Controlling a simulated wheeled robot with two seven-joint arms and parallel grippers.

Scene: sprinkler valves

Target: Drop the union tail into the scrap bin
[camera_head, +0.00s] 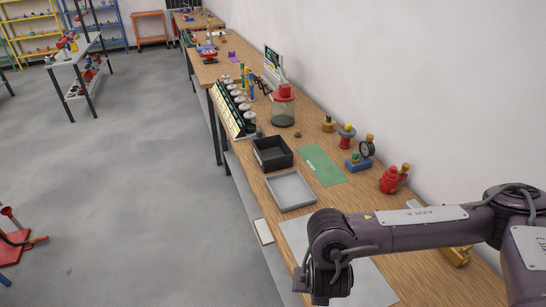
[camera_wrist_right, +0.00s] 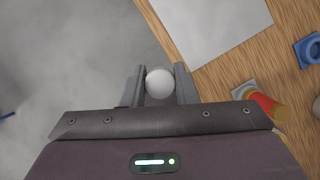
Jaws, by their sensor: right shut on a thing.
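My right gripper (camera_wrist_right: 158,72) is shut on a pale, round-ended piece (camera_wrist_right: 159,84), which I take to be the union tail; only its rounded end shows between the two fingers. In the wrist view it hangs over grey floor just off the bench edge. In the head view my right arm comes in from the right; its wrist is at the bottom, and its fingers and the piece are hidden. A black open box (camera_head: 273,163) stands on the bench farther back, possibly the scrap bin; I see no readable label. My left gripper is out of view.
A shallow grey tray (camera_head: 291,205) lies between the black box and my wrist. A green mat (camera_head: 323,165), a red fitting (camera_head: 389,181) and a gauge (camera_head: 366,150) stand to the right. A white sheet (camera_wrist_right: 215,25) lies on the bench. The floor on the left is mostly clear.

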